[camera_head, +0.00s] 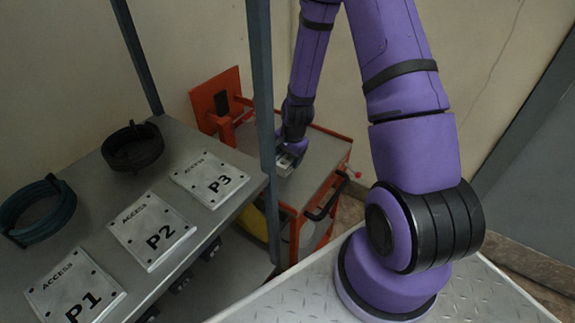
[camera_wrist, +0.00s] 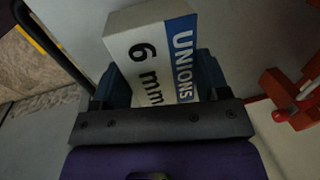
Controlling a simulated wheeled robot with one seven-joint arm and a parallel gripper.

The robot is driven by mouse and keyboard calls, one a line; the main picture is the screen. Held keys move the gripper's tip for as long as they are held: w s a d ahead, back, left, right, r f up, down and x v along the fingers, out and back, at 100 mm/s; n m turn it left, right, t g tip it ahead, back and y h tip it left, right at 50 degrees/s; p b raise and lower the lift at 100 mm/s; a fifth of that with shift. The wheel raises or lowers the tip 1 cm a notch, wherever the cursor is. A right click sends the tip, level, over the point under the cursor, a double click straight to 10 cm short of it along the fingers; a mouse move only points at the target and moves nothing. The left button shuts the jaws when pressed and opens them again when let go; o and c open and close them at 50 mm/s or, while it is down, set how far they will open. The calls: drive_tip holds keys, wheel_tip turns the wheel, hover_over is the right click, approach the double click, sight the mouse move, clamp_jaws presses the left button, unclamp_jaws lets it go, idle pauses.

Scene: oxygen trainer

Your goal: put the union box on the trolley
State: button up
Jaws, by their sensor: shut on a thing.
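The union box (camera_wrist: 150,45) is a white carton with a blue band, marked "UNIONS" and "6 mm", in the wrist view. My gripper (camera_wrist: 160,80) is shut on it, one dark finger on each side. In the head view my gripper (camera_head: 289,153) is low over the trolley's grey top (camera_head: 312,163), and the box (camera_head: 284,166) shows as a small pale piece below it. The trolley has an orange frame. I cannot tell whether the box touches the top. The box's lower end is hidden behind the gripper in the wrist view.
An orange bracket (camera_head: 215,98) stands at the trolley's back left, and a black handle (camera_head: 327,198) is on its near right side. A grey shelf post (camera_head: 263,100) is left of my forearm. The shelf (camera_head: 190,140) holds P1, P2 and P3 plates and coiled hoses.

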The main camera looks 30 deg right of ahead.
drive_tip(key=shift+f, duration=2.1)
drive_tip(key=o, duration=1.4)
drive_tip(key=shift+f, duration=0.1)
drive_tip(key=r, duration=0.4)
drive_tip(key=s+r, duration=0.1)
drive_tip(key=r, duration=0.3)
drive_tip(key=s+d+r, duration=0.1)
drive_tip(key=r, duration=0.3)
